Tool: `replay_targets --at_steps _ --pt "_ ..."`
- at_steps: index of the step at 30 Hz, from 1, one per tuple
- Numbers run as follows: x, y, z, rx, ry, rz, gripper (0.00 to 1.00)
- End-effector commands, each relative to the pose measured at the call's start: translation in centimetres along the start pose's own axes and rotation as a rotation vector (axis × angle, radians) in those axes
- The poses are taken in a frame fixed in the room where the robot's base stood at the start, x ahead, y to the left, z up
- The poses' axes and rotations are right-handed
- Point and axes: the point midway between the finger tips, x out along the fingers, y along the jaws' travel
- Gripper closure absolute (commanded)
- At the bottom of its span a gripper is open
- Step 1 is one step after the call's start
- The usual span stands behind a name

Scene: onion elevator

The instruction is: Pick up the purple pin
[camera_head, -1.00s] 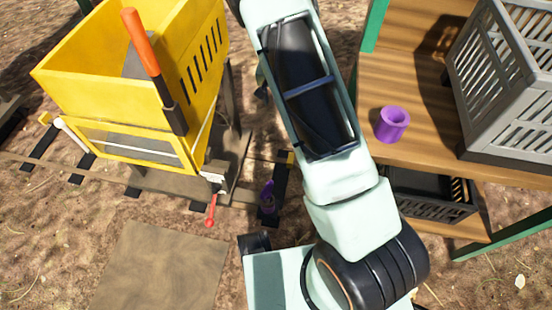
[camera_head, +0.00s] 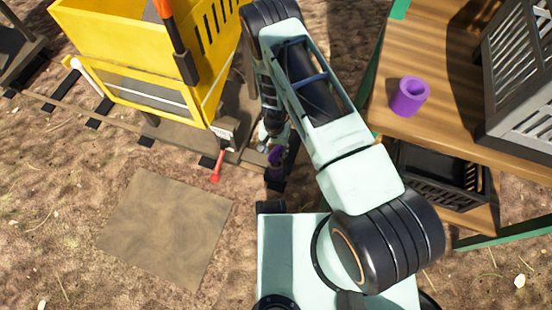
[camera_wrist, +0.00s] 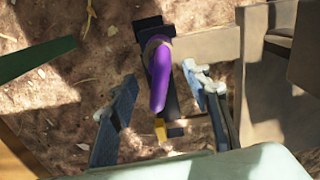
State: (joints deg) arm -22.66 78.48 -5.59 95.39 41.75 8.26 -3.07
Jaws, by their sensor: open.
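The purple pin (camera_wrist: 161,80) stands out in the wrist view, rising from a dark bracket near a wooden beam. In the head view the purple pin (camera_head: 275,158) is partly hidden by my gripper (camera_head: 274,142). In the wrist view my gripper (camera_wrist: 164,84) is open, with one finger on each side of the pin. The fingers appear apart from it, with a gap on both sides. How far the fingertips reach down along the pin is hard to tell.
A yellow cart (camera_head: 130,55) on rails stands at the left, with a red-tipped lever (camera_head: 217,165) near its lower corner. A wooden table (camera_head: 440,50) at the right holds a purple cup (camera_head: 409,97) and a grey crate (camera_head: 525,80). A black crate (camera_head: 440,180) sits below it.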

Motion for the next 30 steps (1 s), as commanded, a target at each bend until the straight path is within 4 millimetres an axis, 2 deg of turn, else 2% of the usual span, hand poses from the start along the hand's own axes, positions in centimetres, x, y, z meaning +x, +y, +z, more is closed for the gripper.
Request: replay_targets --at_steps 5,13,21,30 --pt "1.4 0.1 -0.1 0.001 -0.001 0.001 0.56" --pt "5.2 0.3 -0.3 -0.001 0.0 0.001 0.56" --pt "5.3 0.2 -0.4 -0.001 0.001 0.0 0.57" --pt "5.3 0.2 -0.4 0.0 0.0 0.0 0.9"
